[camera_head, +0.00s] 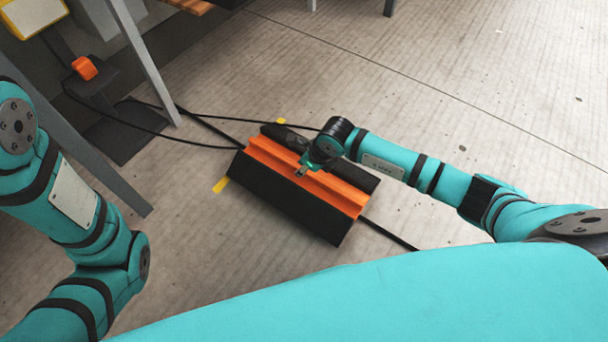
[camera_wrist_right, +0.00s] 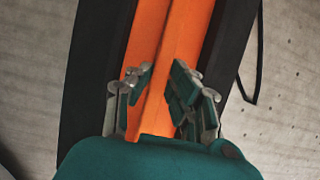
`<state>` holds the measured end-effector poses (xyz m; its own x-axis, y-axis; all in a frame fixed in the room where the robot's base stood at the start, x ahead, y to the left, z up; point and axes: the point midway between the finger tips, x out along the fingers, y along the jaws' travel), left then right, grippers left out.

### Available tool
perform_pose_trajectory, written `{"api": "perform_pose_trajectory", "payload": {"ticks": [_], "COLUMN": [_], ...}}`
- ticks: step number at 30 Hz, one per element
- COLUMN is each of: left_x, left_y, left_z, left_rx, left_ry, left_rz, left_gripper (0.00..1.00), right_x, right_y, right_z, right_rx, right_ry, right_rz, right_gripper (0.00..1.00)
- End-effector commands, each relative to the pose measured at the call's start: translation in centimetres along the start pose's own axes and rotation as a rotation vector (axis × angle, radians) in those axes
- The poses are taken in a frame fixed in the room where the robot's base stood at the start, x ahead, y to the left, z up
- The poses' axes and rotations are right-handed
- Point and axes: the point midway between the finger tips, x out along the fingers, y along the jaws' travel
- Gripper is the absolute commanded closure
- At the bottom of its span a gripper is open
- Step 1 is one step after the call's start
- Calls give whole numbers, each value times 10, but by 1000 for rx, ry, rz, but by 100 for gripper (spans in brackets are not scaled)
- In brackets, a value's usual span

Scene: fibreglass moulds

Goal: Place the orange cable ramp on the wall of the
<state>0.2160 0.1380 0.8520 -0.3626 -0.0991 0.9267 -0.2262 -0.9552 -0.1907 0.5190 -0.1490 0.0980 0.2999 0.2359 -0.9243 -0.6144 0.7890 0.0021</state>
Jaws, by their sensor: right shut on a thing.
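The cable ramp (camera_head: 292,187) is a black, wedge-sided piece with an orange middle channel. It sits on the floor in the middle of the head view, slanting down to the right. My right gripper (camera_head: 302,172) is over its orange middle. In the right wrist view, the gripper fingers (camera_wrist_right: 157,88) are shut on a raised orange ridge of the cable ramp (camera_wrist_right: 187,35). Whether the ramp is touching the floor along its whole underside cannot be told. My left gripper is out of view; only my left arm shows at the left edge.
Black cables (camera_head: 185,141) run over the floor to the ramp, and one (camera_head: 388,235) comes out at its lower right. Yellow floor marks (camera_head: 221,184) lie beside it. A grey frame leg (camera_head: 147,65) and a dark stand (camera_head: 125,133) are at upper left. Floor to the right is clear.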

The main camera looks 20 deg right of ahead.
Motion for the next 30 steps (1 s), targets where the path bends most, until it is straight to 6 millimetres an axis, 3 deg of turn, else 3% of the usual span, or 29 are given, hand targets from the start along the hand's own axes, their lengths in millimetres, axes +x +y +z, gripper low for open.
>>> {"api": "perform_pose_trajectory", "payload": {"ticks": [10, 22, 23, 24, 27, 30], "left_x": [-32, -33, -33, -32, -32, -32], "left_y": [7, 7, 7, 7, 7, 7], "left_z": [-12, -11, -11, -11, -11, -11], "left_rx": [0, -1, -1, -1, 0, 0], "left_ry": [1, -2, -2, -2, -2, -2], "left_rz": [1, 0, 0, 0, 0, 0], "left_gripper": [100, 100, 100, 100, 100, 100], "right_x": [32, 32, 33, 33, 33, 33], "right_y": [0, -1, 0, 0, 0, 0], "right_z": [-11, -11, -14, -14, -14, -14], "right_rx": [-1, -1, -1, -1, -1, -1], "right_ry": [-6, -6, 0, 0, 0, 0], "right_rz": [0, 0, 1, 1, 1, 1], "right_gripper": [100, 100, 78, 73, 60, 59]}}
